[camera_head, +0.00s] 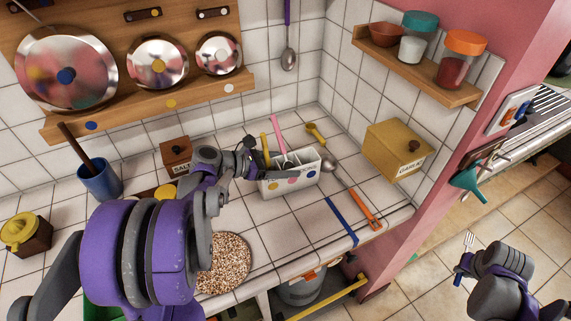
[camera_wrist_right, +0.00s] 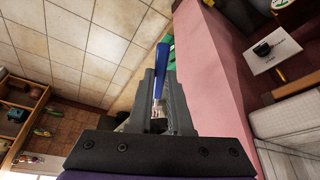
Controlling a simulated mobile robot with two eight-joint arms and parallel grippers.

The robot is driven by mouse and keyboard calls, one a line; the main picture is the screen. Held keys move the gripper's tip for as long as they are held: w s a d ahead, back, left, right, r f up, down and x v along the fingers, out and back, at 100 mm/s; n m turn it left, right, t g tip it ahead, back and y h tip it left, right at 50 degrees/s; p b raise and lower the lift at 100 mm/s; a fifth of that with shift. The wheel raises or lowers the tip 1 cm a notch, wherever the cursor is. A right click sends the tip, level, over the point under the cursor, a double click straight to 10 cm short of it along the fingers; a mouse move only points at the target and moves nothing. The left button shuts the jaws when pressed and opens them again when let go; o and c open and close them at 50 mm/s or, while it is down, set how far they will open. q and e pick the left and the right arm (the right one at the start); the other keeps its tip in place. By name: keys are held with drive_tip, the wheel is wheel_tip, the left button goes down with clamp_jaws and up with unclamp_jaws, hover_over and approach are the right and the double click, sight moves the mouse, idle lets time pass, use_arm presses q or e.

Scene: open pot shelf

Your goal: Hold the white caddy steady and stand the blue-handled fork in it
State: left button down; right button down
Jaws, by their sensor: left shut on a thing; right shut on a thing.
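The white caddy (camera_head: 272,187) stands on the tiled counter with coloured dots on its front and a yellow and a pink handle sticking up from it. My left gripper (camera_head: 262,171) is shut on its left end; the fingertips are partly hidden. The blue-handled fork (camera_head: 468,240) is at the lower right in the head view, tines up, away from the counter. My right gripper (camera_head: 461,274) is shut on it. In the right wrist view the fork's blue handle (camera_wrist_right: 162,62) extends beyond the fingers (camera_wrist_right: 159,112), with a metal part between them.
A blue strip (camera_head: 341,221) and an orange-handled utensil (camera_head: 362,205) lie right of the caddy. A yellow garlic box (camera_head: 397,149) is on the right wall. A pink wall end (camera_head: 440,180) stands between the counter and my right gripper.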

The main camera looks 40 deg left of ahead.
use_arm(q)
unclamp_jaws()
drive_tip(key=v, duration=1.2)
idle(0.6)
